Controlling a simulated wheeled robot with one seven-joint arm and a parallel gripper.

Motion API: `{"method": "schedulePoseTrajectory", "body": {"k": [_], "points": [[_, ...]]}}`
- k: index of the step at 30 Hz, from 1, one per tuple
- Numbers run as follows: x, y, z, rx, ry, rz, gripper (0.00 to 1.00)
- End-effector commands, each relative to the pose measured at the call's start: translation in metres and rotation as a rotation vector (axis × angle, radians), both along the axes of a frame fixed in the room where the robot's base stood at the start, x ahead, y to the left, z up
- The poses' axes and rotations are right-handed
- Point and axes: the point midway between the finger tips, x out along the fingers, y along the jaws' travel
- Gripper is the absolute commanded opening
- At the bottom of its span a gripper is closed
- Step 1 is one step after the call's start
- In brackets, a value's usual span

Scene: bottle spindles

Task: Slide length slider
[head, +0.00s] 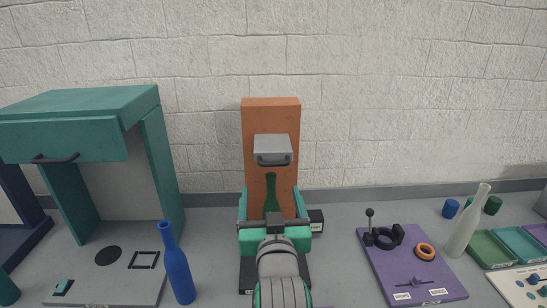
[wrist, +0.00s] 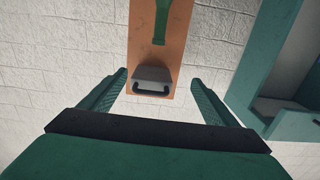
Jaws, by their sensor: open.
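My gripper (head: 270,193) is open and empty in front of the orange upright board (head: 253,150). Its two fingers also show spread in the wrist view (wrist: 159,77). A grey block with a dark handle (head: 272,145) is on that board. In the wrist view the block (wrist: 152,74) appears between the fingers, beyond them; contact is not visible. A green bottle (head: 271,190) stands upright against the board, its lower part partly hidden by my gripper. A small dark slider-like part (head: 422,282) lies on the purple panel (head: 380,265) at right. No length label is readable.
A blue bottle (head: 177,265) stands left of my arm, near a teal cabinet (head: 70,142) with a handled front. A white bottle (head: 465,225) and green trays (head: 487,250) are farther right.

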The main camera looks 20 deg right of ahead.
Motion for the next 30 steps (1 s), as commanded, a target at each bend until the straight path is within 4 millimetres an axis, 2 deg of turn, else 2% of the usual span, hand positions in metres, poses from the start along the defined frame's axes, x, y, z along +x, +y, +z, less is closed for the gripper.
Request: {"method": "schedulePoseTrajectory", "body": {"k": [1, 4, 7, 11, 14, 24, 30], "points": [[-0.001, -0.004, 0.016, -0.004, -0.01, -0.005, 0.82], [-0.003, -0.007, 0.034, -0.006, -0.014, -0.01, 0.82], [-0.004, -0.01, 0.045, -0.008, -0.016, -0.014, 0.82], [-0.001, -0.012, 0.049, -0.007, -0.014, -0.016, 0.82], [0.008, -0.015, 0.049, -0.007, -0.013, -0.015, 0.82], [0.064, -0.031, 0.049, -0.007, -0.013, -0.016, 0.82], [0.088, -0.038, 0.049, -0.007, -0.014, -0.015, 0.82]]}}
